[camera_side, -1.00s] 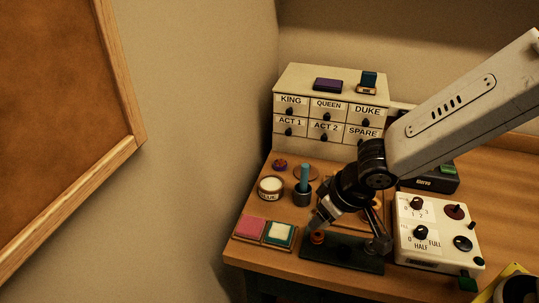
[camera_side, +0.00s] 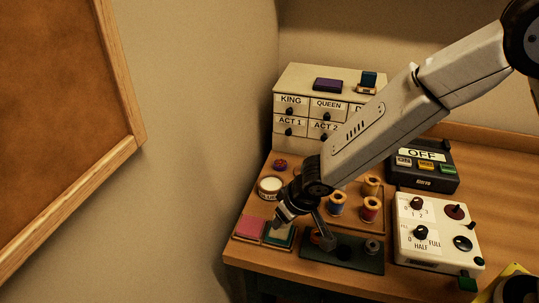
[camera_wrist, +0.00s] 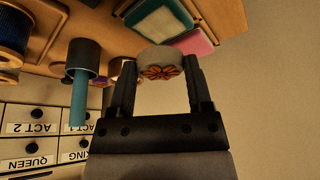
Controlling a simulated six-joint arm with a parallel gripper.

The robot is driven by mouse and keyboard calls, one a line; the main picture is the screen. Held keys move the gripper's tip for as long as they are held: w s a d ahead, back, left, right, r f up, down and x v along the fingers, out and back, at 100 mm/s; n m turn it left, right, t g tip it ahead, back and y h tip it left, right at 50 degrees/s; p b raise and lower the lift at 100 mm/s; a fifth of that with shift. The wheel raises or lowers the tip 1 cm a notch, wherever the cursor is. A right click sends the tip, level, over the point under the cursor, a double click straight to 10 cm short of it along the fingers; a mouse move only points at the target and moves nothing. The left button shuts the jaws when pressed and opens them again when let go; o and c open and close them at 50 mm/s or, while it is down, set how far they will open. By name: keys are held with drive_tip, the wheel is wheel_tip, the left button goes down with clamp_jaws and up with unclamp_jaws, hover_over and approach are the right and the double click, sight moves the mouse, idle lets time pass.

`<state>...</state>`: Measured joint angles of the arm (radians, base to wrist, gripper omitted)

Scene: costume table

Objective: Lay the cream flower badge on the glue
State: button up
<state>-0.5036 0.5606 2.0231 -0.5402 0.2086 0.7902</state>
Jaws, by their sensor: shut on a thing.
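The cream flower badge (camera_wrist: 160,56) shows in the wrist view as a pale round piece with an orange-brown flower, between the two fingers of my gripper (camera_wrist: 160,78). My gripper is shut on it. In the side view my gripper (camera_side: 279,221) is over the teal-edged square (camera_side: 272,240), apparently above it; the badge cannot be made out there. This square has a pale middle, also seen in the wrist view (camera_wrist: 158,22), and lies beside a pink square (camera_side: 249,229). A pot labelled GLUE (camera_side: 270,187) stands behind. I cannot tell whether the pale middle is glue.
A teal stick (camera_wrist: 78,100) stands in a dark holder near the glue pot. Several thread spools (camera_side: 369,208) stand on a wooden tray. A dark stand (camera_side: 350,255) and a white control box (camera_side: 436,240) are to the right. Labelled drawers (camera_side: 290,116) stand behind.

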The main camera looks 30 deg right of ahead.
sight(283, 234)
drive_tip(key=shift+w+f, duration=0.1)
drive_tip(key=shift+f, duration=0.05)
drive_tip(key=shift+w+a+f, duration=0.15)
drive_tip(key=shift+w+f, duration=0.05)
drive_tip(key=shift+f, duration=1.6)
drive_tip(key=shift+f, duration=0.1)
drive_tip(key=o, duration=1.2)
drive_tip(key=shift+o, duration=0.2)
drive_tip(key=v, duration=1.2)
drive_tip(key=shift+s, duration=0.1)
